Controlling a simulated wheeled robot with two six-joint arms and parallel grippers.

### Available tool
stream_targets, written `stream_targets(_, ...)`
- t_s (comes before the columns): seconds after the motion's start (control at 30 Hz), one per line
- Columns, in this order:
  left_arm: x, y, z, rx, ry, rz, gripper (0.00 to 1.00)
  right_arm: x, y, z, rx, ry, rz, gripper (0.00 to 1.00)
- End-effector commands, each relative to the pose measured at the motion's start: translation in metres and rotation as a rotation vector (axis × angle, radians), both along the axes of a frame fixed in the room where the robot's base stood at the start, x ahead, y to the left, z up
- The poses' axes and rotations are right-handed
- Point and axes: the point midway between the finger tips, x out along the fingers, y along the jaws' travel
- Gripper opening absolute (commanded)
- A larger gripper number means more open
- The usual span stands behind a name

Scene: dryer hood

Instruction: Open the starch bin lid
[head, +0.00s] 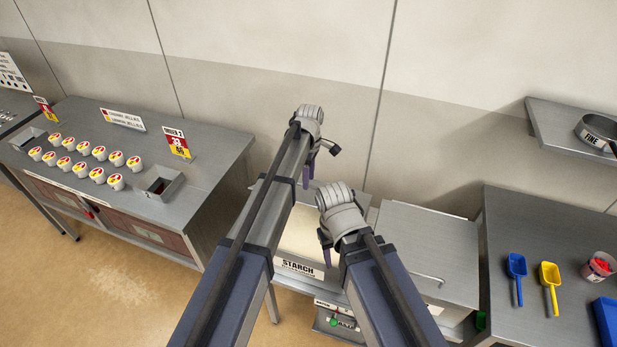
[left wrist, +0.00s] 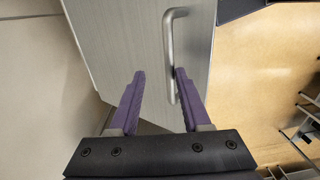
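The starch bin shows its STARCH label (head: 298,268) and pale contents (head: 302,232) between my arms in the head view. Its raised lid is mostly hidden there by my left arm. In the left wrist view a grey metal panel (left wrist: 135,45), which looks like that lid, carries a bar handle (left wrist: 169,45). My left gripper (head: 308,172) is over the back of the bin; its fingers (left wrist: 157,75) are apart, with the handle close by the right fingertip. I cannot tell if they touch. My right gripper (head: 325,255) is over the bin's right side, its fingers mostly hidden.
A closed metal lid with a handle (head: 428,278) lies to the right of the bin. Further right a bench holds a blue scoop (head: 516,272) and a yellow scoop (head: 550,280). A table with several cups (head: 97,174) stands left. The wall rises behind.

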Motion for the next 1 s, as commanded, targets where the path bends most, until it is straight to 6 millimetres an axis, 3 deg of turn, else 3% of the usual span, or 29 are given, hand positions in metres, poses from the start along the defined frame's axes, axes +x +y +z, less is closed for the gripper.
stream_targets(0.37, 0.0, 0.001, 0.01, 0.0, 0.001, 0.0, 0.45, 0.0, 0.0, 0.01, 0.0, 0.0, -0.001, 0.5)
stream_targets(0.8, 0.003, -0.001, 0.064, 0.0, 0.001, 0.0, 0.45, -0.001, 0.0, 0.064, 0.002, 0.0, -0.023, 0.5)
stream_targets(1.0, 0.004, -0.002, 0.079, 0.0, 0.0, 0.0, 0.45, -0.001, 0.001, 0.079, 0.002, 0.0, -0.035, 0.5)
